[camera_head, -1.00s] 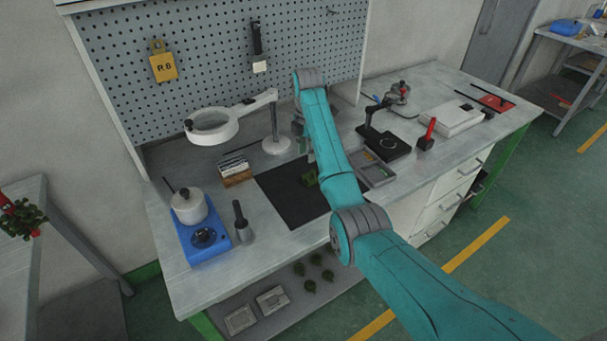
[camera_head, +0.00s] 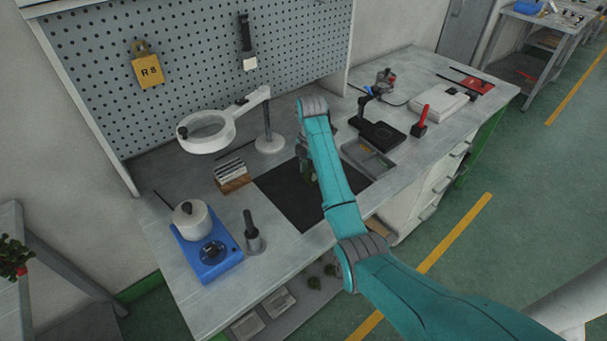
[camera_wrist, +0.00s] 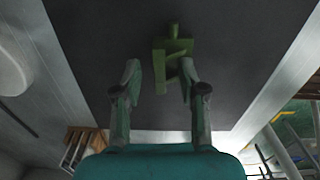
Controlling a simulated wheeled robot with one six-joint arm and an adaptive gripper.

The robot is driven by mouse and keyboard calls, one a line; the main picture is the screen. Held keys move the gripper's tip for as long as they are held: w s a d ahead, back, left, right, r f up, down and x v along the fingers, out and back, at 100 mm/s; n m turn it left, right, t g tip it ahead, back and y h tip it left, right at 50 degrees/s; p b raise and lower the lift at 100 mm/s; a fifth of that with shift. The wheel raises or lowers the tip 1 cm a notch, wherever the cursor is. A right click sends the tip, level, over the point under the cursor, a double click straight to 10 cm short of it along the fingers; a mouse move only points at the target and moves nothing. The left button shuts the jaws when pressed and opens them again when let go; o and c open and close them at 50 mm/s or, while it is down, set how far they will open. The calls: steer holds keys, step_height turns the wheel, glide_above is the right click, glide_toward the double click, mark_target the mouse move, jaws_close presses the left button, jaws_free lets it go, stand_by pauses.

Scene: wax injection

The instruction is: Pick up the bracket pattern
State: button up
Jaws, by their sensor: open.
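The green bracket pattern (camera_wrist: 172,48) lies on the black mat (camera_wrist: 85,45), in the upper middle of the wrist view. My gripper (camera_wrist: 160,70) is open, with one finger on each side of the pattern's near end. The right fingertip overlaps the pattern's edge in the picture; I cannot tell whether it touches. In the head view my arm hides most of the gripper and the pattern, over the black mat (camera_head: 282,193).
On the bench, a white magnifier lamp (camera_head: 207,132) and a small card rack (camera_head: 231,176) stand left of the mat. A blue heater with a white pot (camera_head: 192,220) stands further left. A grey divided tray (camera_head: 382,172) and a black stand (camera_head: 380,136) are at right.

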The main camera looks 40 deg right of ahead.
steer(key=shift+c, duration=0.3)
jaws_close()
steer(key=shift+r, duration=0.1)
